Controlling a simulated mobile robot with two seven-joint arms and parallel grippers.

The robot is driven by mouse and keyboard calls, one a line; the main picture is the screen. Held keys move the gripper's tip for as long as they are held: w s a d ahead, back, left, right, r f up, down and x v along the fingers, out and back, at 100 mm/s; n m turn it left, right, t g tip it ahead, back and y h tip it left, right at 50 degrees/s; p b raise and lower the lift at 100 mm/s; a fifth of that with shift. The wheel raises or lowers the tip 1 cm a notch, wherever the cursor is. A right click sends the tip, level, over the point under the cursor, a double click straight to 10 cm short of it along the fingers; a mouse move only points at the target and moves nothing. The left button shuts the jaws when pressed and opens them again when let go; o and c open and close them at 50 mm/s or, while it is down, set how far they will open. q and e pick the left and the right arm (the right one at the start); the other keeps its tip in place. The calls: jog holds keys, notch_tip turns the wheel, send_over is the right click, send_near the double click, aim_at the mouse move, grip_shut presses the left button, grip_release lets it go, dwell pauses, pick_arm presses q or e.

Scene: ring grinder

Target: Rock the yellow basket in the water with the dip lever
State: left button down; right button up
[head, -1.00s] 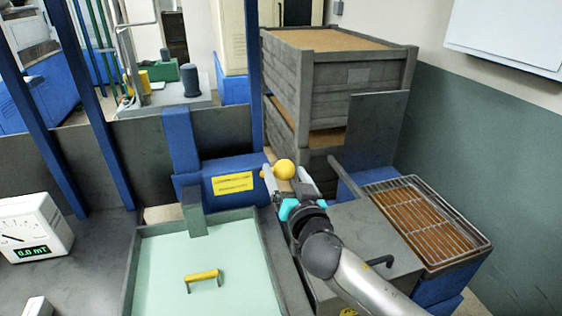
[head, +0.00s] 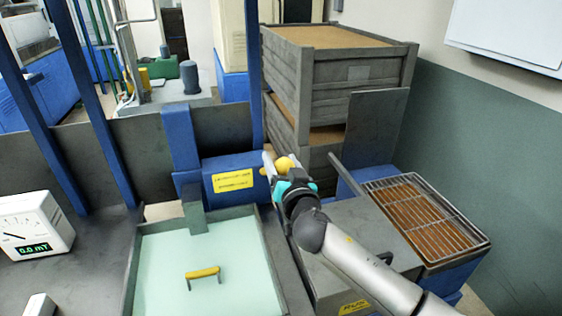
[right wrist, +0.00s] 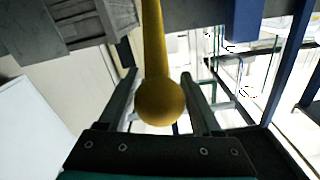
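The dip lever ends in a yellow ball knob (head: 284,163) beside the blue housing behind the tank. In the right wrist view its yellow shaft (right wrist: 153,40) leads from the top edge down to the ball (right wrist: 159,101). My right gripper (head: 283,159) has its fingers apart, one on each side of the ball. Its fingers also show in the right wrist view (right wrist: 158,75), with no clear grip on the ball. The yellow basket's handle (head: 203,272) shows in the pale green water (head: 170,260) of the tank; the rest of the basket is hidden. My left gripper is not in view.
A blue housing (head: 220,193) with a yellow label stands behind the tank. Grey stacked crates (head: 335,88) are behind my right arm. A wire rack tray (head: 440,225) lies to the right. A white meter (head: 35,225) reading 0.0 mT stands left.

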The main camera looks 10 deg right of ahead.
grip_shut()
dwell(0.3)
dwell(0.3)
